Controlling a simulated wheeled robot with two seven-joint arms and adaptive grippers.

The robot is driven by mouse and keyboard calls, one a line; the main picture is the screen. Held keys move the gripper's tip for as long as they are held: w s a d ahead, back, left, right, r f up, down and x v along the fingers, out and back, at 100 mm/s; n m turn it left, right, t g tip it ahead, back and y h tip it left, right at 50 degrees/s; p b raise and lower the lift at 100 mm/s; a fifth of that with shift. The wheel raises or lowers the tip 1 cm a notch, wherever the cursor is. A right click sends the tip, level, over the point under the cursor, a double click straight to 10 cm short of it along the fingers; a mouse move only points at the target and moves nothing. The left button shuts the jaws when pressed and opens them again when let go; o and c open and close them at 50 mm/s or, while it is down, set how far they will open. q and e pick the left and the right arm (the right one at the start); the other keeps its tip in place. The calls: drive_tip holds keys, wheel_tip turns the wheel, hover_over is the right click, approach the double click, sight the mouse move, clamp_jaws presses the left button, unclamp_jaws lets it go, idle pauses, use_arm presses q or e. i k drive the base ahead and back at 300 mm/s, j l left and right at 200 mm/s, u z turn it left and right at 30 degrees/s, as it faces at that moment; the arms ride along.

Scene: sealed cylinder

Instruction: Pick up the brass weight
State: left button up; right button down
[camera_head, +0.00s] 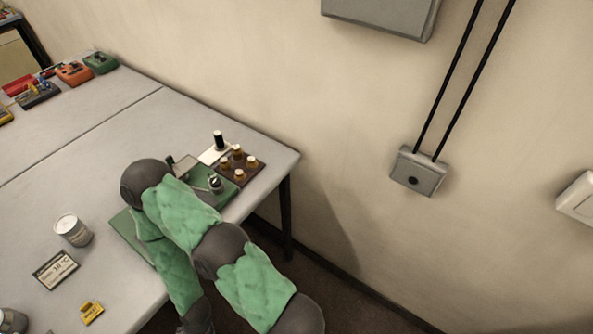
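Several small weights with brass-coloured tops (238,150) stand upright on a brown block (248,176) near the far right corner of the table. Which of them is the brass weight I cannot tell. My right arm, in a green cover, comes in from the lower right and bends over the table's right edge. Its far end runs down to the bottom of the picture, and no gripper fingers can be made out there. My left arm and gripper are not in view.
A green mat (122,226) lies partly under my arm, with a small metal piece (215,183) on it. A black cylinder (219,140) stands on a white plate beside the brown block. A can (72,229), a label card (55,269) and a yellow tag (91,312) are at the left.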

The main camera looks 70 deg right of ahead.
sight(240, 175)
drive_tip(key=z, duration=2)
drive_tip(key=u, duration=0.75)
drive_tip(key=l+u, duration=0.7)
drive_tip(key=l, duration=0.25)
drive_tip(key=k+l+u, duration=0.1)
drive_tip(key=l+u, duration=0.25)
drive_tip(key=l, duration=0.1)
